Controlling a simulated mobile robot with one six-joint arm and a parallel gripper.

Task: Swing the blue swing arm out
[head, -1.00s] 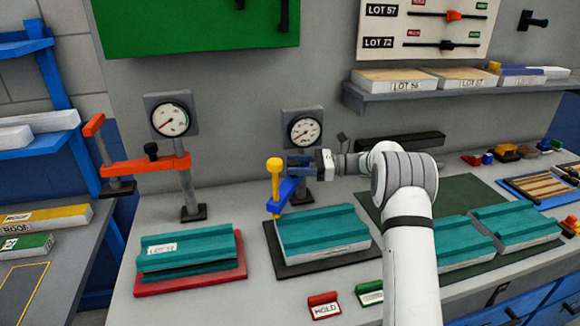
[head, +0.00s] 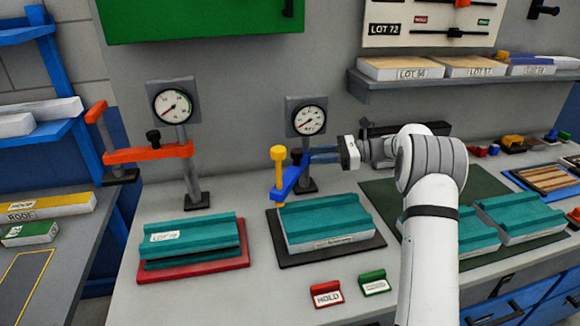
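The blue swing arm (head: 289,180) is on the post of the right gauge stand. It points toward the front left, its end near the back-left corner of a teal panel (head: 325,222). A yellow upright handle (head: 279,163) stands at its outer end and a dark knob (head: 296,156) nearer the post. My gripper (head: 313,155) is just right of the knob, pointing left in front of the post. Its two fingers look parted, with nothing seen between them. Whether the fingertips touch the knob is too small to tell.
An orange swing arm (head: 150,154) on the left gauge stand (head: 174,104) points left. Below it a teal panel lies on a red base (head: 195,278). HOLD (head: 326,295) and green (head: 374,284) tags lie in front. A loaded shelf (head: 450,82) hangs behind my arm.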

